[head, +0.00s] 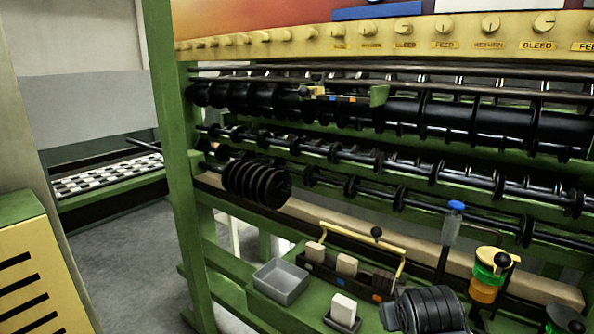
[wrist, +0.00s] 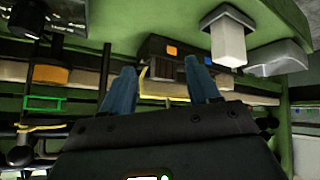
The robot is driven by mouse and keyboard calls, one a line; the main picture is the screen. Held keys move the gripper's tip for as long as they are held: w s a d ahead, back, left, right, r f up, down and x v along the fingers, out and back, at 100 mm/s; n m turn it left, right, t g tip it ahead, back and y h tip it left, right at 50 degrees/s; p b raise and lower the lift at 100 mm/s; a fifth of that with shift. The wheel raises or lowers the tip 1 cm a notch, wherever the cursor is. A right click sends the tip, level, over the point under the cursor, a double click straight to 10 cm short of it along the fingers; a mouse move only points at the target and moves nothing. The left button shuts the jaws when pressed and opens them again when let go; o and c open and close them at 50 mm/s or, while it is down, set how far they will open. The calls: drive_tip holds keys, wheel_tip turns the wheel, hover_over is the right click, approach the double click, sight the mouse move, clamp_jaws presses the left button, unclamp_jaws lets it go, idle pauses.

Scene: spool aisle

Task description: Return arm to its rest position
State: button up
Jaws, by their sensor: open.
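My gripper (wrist: 161,80) shows in the wrist view, with two blue fingers apart and nothing held between them. The green shelf, a yellow bar (wrist: 145,88) and dark blocks appear beyond the fingers, and I see no contact with them. In the head view I cannot clearly make out my gripper. A dark ribbed shape (head: 430,309) stands at the lower middle right there, and I cannot tell what it is.
The green machine frame (head: 175,130) carries rows of black rollers (head: 470,118). Open floor (head: 115,245) lies at left.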

drive_tip(key=s+d+f+t, duration=0.1)
drive_tip(key=s+f, duration=0.2)
drive_tip(key=s, duration=0.6)
drive_tip(key=s+d+f+n+t+y, duration=0.1)
drive_tip(key=s+f, duration=0.1)
drive_tip(key=s, duration=0.7)
drive_tip(key=s+d+f+t, duration=0.1)
drive_tip(key=s+f, duration=0.2)
drive_tip(key=s, duration=0.6)
drive_tip(key=s+a+r+t, duration=0.1)
drive_tip(key=s+r+t, duration=0.1)
drive_tip(key=s+r, duration=0.6)
drive_tip(key=s+a+r+m+t, duration=0.1)
drive_tip(key=s+r, duration=0.7)
drive_tip(key=s, duration=0.6)
drive_tip(key=shift+a+t+y, duration=0.4)
